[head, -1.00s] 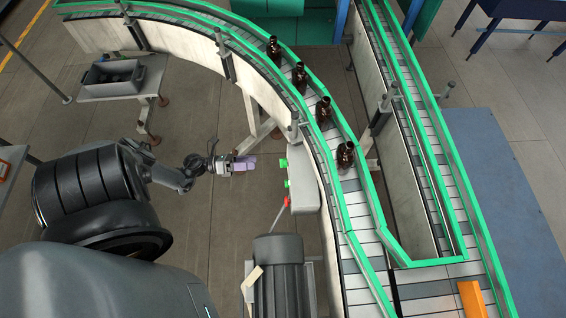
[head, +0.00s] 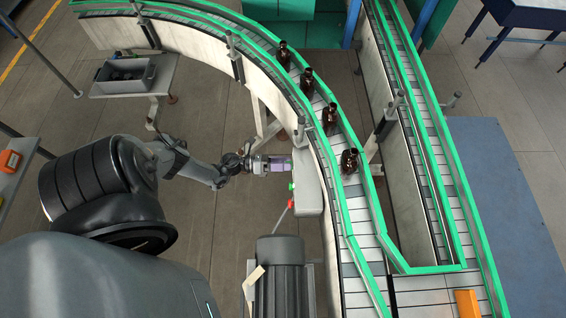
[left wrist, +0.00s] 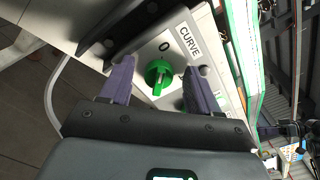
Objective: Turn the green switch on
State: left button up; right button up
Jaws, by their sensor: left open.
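The green switch (left wrist: 158,73) is a round rotary knob with a raised grip. It sits on a light panel marked "0" and "CURVE" in the left wrist view. In the head view the panel is on the grey control box (head: 308,183) beside the conveyor. My left gripper (head: 289,164) is at the upper part of this box. It is open, with its purple fingers on either side of the knob in the left wrist view (left wrist: 158,82). I cannot tell whether they touch it. My right gripper is not in view.
A small green part (head: 291,187) and a red one (head: 291,204) show lower on the box. Several amber bottles (head: 349,160) stand on the green-railed curved conveyor (head: 364,222). A dark motor (head: 279,275) stands below the box. Bare floor lies left of it.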

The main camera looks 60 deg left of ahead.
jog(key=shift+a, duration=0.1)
pick_arm(q)
jog(key=c, duration=1)
